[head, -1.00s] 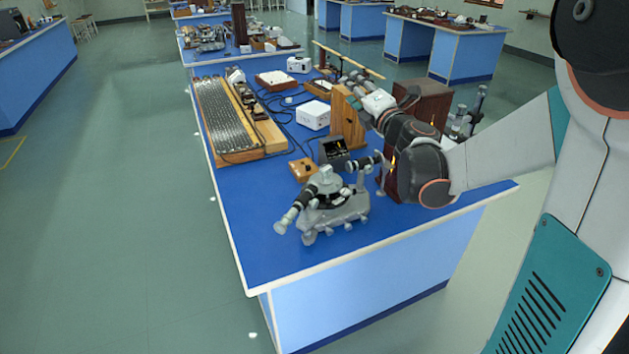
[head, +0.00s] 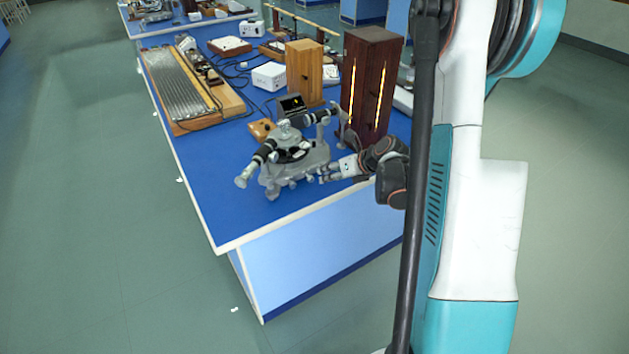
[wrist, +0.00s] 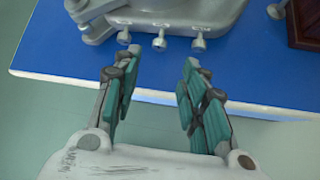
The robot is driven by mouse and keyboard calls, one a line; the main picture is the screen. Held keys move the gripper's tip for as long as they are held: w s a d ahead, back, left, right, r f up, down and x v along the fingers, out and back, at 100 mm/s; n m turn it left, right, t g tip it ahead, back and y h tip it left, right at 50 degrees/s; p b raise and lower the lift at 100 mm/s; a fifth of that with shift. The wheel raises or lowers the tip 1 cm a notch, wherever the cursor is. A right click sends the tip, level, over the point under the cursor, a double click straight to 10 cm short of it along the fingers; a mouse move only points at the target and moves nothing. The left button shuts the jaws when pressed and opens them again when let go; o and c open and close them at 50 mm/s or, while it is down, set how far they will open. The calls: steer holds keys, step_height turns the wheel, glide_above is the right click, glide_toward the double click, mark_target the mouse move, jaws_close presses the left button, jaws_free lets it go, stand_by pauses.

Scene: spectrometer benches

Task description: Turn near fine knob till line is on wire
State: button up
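The grey spectrometer (head: 294,158) stands on the blue bench near its front edge, its black-banded telescope (head: 256,162) pointing to the lower left. In the wrist view its grey base (wrist: 170,14) is at the top, with several small knobs along the near side. The middle knob (wrist: 159,42) lies beyond the gap between my fingers; another knob (wrist: 198,42) is to its right. I cannot tell which is the fine knob. My gripper (wrist: 153,72) is open and empty, short of the knobs. It also shows at the spectrometer's right side in the head view (head: 326,173). The line and wire are not visible.
A dark wooden lamp box (head: 371,85) with glowing slits stands right of the spectrometer, close to my arm. A lighter wooden box (head: 304,72) and a small dark screen (head: 291,105) stand behind. The bench front edge (wrist: 60,80) runs below my fingers.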

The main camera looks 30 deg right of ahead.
mark_target(312, 178)
steer(key=b+x, duration=0.2)
steer(key=x, duration=0.8)
jaws_close()
